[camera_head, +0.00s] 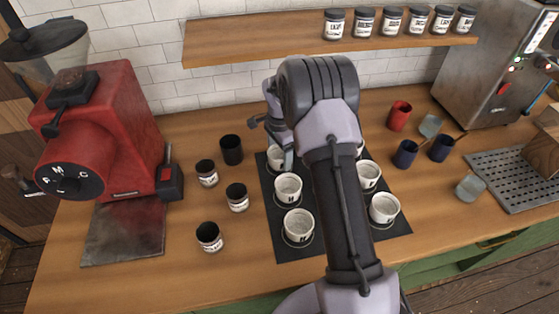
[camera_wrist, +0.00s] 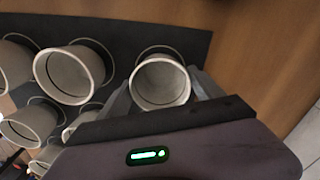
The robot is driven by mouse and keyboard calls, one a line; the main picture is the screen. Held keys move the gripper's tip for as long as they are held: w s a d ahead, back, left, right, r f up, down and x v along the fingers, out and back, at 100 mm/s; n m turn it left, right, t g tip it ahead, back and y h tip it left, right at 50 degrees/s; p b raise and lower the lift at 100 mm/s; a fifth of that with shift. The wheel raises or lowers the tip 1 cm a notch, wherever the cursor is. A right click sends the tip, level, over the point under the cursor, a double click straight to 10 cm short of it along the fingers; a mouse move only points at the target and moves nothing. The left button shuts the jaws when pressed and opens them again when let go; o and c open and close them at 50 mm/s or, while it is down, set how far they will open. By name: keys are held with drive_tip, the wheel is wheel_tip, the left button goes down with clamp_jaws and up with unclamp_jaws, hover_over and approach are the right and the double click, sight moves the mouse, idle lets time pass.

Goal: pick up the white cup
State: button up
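Several white cups stand upright on a dark mat (camera_head: 283,227), such as the front-left one (camera_head: 298,225), the middle-left one (camera_head: 288,187) and the front-right one (camera_head: 384,208). My gripper (camera_wrist: 161,84) is at the back-left white cup (camera_head: 275,158), with one finger on each side of it. In the wrist view this cup (camera_wrist: 160,83) looks empty and stands on the mat (camera_wrist: 195,42). Whether the fingers press on its wall or leave a small gap does not show. My arm hides part of the right-hand cups in the head view.
Dark jars and a black cup (camera_head: 231,149) stand left of the mat. A red grinder (camera_head: 100,130) is further left. A red cup (camera_head: 399,115), dark blue cups (camera_head: 406,154) and a metal drip tray (camera_head: 515,178) are right. A shelf (camera_head: 320,37) with jars hangs behind.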

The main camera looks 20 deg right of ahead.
drive_tip(key=c, duration=1.1)
